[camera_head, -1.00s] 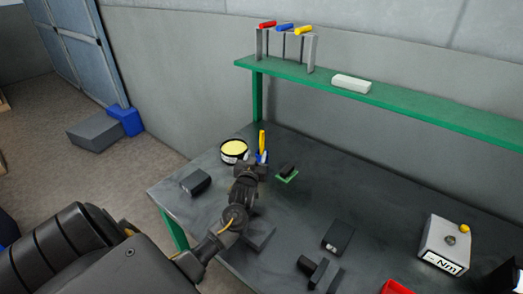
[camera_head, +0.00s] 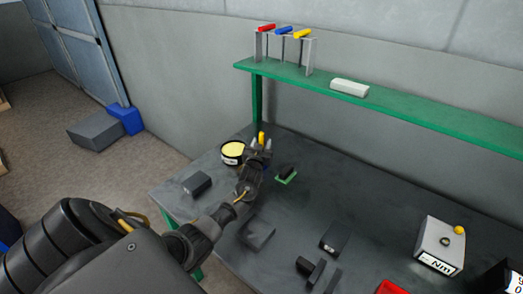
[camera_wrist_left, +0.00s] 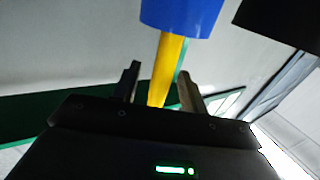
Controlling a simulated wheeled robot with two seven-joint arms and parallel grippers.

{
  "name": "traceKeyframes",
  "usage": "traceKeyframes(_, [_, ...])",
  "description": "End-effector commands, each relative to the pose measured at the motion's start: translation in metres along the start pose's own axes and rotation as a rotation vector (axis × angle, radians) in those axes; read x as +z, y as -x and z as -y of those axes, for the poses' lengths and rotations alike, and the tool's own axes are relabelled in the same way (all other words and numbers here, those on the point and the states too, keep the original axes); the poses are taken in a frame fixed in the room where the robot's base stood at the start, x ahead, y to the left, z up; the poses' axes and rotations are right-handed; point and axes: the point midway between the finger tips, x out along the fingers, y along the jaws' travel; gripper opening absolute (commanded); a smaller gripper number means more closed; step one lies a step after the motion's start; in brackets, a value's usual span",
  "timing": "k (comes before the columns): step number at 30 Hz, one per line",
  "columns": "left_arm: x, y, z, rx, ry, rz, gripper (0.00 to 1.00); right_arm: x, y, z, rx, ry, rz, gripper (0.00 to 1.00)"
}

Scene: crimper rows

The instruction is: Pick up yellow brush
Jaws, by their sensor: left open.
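The yellow brush (camera_head: 262,137) stands upright at the back left of the grey table, its lower part hidden behind my left gripper in the head view. In the left wrist view the yellow brush (camera_wrist_left: 168,68) shows as a yellow shaft with a blue part (camera_wrist_left: 182,15) at one end. My left gripper (camera_head: 260,145) is at the brush. In the left wrist view its open fingers (camera_wrist_left: 158,88) are on either side of the yellow shaft, with gaps visible. My right gripper is not in view.
A round tin with a yellow top (camera_head: 232,153) stands close left of the gripper. A small dark part on a green base (camera_head: 286,174) lies close right. Dark blocks (camera_head: 197,183) lie on the table (camera_head: 300,217). A green shelf (camera_head: 420,106) runs above the back.

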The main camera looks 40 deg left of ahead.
Motion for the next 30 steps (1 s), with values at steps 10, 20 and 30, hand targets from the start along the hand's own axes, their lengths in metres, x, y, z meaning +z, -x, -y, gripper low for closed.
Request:
traceKeyframes(10, [0.000,-0.001,0.000,0.000,0.000,0.000,0.29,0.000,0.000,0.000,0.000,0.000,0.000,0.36])
traceKeyframes(20, [0.000,-0.001,0.000,0.000,0.000,0.000,0.00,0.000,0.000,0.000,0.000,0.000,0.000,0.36])
traceKeyframes(30, [-0.024,-0.001,0.001,0.000,0.003,-0.004,0.00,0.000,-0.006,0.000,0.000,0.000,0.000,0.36])
